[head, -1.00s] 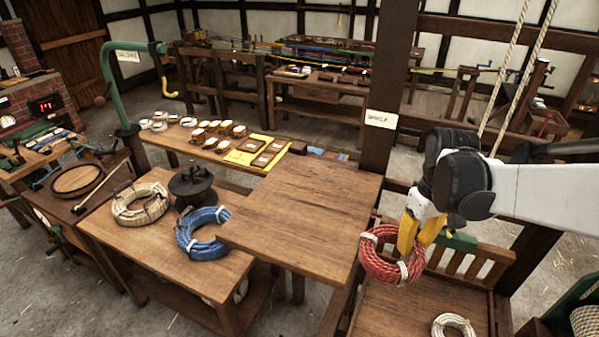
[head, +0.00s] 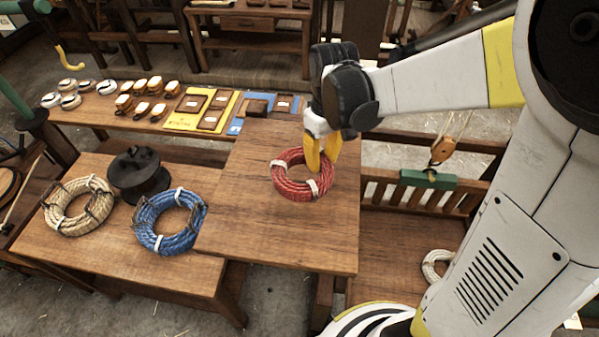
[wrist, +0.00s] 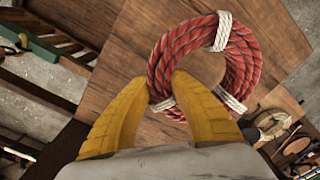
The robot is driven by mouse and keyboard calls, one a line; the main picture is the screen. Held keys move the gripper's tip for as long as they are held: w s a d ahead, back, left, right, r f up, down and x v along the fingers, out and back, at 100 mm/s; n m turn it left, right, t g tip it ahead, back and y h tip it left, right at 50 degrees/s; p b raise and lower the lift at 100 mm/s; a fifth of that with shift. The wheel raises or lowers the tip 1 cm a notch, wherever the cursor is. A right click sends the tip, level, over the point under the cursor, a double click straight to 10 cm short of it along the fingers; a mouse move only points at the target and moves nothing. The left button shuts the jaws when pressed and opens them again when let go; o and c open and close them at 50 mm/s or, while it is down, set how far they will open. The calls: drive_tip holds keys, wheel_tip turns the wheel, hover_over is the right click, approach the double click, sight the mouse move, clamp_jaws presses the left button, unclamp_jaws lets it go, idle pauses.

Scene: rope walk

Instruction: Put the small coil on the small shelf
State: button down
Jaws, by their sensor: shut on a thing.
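In the wrist view the fingers (wrist: 165,85) grip one side of the red coil (wrist: 240,70), with the board (wrist: 110,75) below. A smaller white coil (head: 436,265) sits on the lower wooden seat to the right, partly hidden by my arm. No shelf label is readable.
A blue coil (head: 150,240), a cream coil (head: 75,225) and a dark spool (head: 138,175) are on the table at left. The board's front and left part is clear.

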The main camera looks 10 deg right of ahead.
hover_over(304, 180)
drive_tip(key=s, duration=0.2)
drive_tip(key=shift+s+a+f, duration=0.1)
drive_tip(key=shift+a+f, duration=0.05)
drive_tip(key=shift+f, duration=0.45)
drive_tip(key=shift+s+a+f, duration=0.1)
drive_tip(key=shift+a+f, duration=0.05)
drive_tip(key=shift+f, duration=0.45)
drive_tip(key=shift+a+f, duration=0.1)
drive_tip(key=shift+f, duration=0.1)
wheel_tip(304, 180, down, 4)
drive_tip(key=shift+w+r, duration=0.1)
drive_tip(key=shift+w, duration=0.05)
drive_tip(key=c, duration=1.3)
unclamp_jaws()
drive_tip(key=shift+b, duration=0.3)
